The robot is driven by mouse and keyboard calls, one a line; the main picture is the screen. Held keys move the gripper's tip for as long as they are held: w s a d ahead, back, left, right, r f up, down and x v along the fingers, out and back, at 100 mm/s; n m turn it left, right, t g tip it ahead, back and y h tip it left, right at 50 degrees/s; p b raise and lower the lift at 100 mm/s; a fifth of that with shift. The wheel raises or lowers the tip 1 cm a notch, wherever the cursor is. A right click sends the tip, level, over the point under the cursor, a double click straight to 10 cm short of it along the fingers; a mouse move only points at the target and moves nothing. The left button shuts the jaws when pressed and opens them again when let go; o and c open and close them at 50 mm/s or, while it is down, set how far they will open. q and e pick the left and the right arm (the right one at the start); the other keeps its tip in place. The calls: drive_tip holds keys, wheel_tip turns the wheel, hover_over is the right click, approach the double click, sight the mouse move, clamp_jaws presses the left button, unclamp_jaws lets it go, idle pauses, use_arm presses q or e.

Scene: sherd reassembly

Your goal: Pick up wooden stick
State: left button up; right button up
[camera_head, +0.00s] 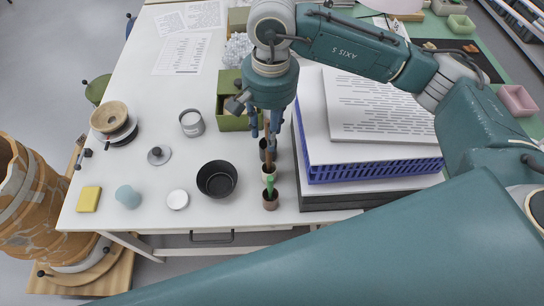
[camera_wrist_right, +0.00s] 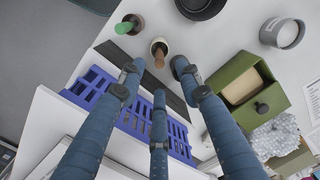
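The wooden stick (camera_wrist_right: 159,60) is short and brown and stands in a small white pot (camera_wrist_right: 157,46), ahead of my right gripper's fingertips in the right wrist view. In the head view the white pot (camera_head: 264,177) is at the table's front edge, between a dark pot and a brown pot. My right gripper (camera_head: 265,136) points down just behind and above these pots. In the wrist view its three fingers (camera_wrist_right: 155,80) are spread apart with nothing between them. My left gripper is not in view.
A brown pot (camera_head: 271,203) with a green-topped item stands in front. A black bowl (camera_head: 216,179) is left, a green box (camera_head: 228,122) behind left. A blue crate (camera_head: 375,170) with stacked papers is close on the right.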

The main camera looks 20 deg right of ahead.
sight(269, 155)
drive_tip(key=shift+h, duration=0.3)
drive_tip(key=f, duration=0.2)
drive_tip(key=f+p, duration=0.1)
drive_tip(key=f, duration=0.1)
drive_tip(key=f+p, duration=0.1)
drive_tip(key=f, duration=0.1)
drive_tip(key=shift+d, duration=0.3)
drive_tip(key=f, duration=0.1)
drive_tip(key=f+p, duration=0.2)
drive_tip(key=shift+a+f, duration=0.3)
drive_tip(key=shift+f, duration=0.45)
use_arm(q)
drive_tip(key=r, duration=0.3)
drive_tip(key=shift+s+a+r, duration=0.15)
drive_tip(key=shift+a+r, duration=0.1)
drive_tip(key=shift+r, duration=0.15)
use_arm(e)
drive_tip(key=shift+c, duration=0.5)
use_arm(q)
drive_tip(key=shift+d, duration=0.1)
use_arm(e)
clamp_jaws()
